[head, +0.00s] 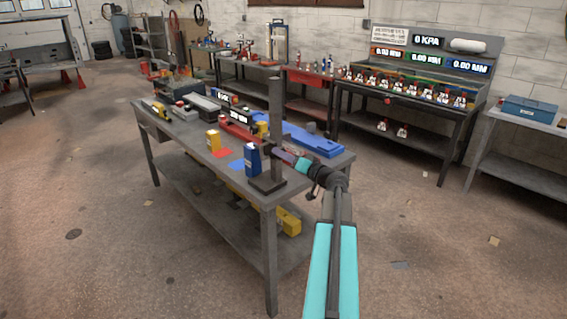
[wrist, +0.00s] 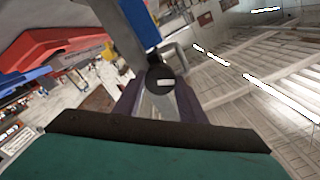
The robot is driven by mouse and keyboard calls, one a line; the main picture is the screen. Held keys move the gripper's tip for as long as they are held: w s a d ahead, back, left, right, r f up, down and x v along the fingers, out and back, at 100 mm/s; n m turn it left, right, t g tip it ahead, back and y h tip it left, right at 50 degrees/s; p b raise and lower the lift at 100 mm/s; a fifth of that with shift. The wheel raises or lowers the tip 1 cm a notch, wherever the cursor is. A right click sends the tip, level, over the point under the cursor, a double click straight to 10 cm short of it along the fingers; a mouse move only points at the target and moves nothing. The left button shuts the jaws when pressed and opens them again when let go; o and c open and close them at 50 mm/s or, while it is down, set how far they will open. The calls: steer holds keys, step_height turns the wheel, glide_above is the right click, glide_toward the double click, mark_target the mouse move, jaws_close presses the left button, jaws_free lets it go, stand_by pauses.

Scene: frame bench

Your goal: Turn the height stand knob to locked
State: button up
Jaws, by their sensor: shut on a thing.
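The height stand (head: 275,118) is a dark upright post on a flat base at the near right corner of the grey bench. My gripper (head: 283,156) reaches it from the right, at the post's lower half. In the wrist view, the knob (wrist: 160,77) is a dark round piece with a short white mark, lying nearly level in the picture. My gripper (wrist: 160,90) is shut on the knob, with a finger on either side. The stand's grey post (wrist: 118,34) runs up and left behind it. The knob is too small to make out in the head view.
A blue tray-like piece (head: 312,141) lies behind the stand. Red and blue flat patches lie on the bench top. Open floor lies right of the bench.

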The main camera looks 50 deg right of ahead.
steer(key=shift+d+f+m+b, duration=0.1)
steer(key=shift+m+b, duration=1.5)
steer(key=shift+m, duration=4.8)
steer(key=o, duration=1)
steer(key=shift+o, duration=0.2)
steer(key=shift+s, duration=0.15)
